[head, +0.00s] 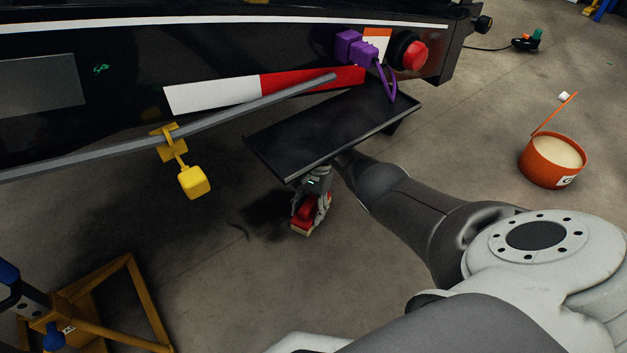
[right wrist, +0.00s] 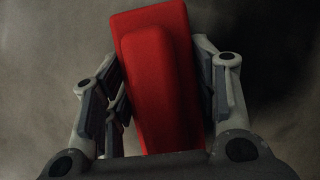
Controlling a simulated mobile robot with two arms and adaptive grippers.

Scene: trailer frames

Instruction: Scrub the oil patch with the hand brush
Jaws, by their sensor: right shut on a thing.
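My right gripper (head: 312,203) reaches down beside the black plate and is shut on the red hand brush (head: 304,213). The brush has a pale underside facing the floor; I cannot tell whether it touches the floor. In the right wrist view the brush (right wrist: 158,75) sits between the two fingers of the right gripper (right wrist: 160,95). The dark oil patch (head: 262,218) lies on the concrete just left of the brush, partly blending with the trailer's shadow. In the right wrist view a dark area (right wrist: 270,65) shows right of the brush. My left gripper is not seen.
The black plate (head: 335,125) on the trailer frame (head: 215,55) hangs close above my right gripper. A grey bar (head: 240,108) and a yellow block (head: 193,182) are to the left. An orange tub (head: 552,162) stands at right. A yellow stand (head: 135,290) is at lower left.

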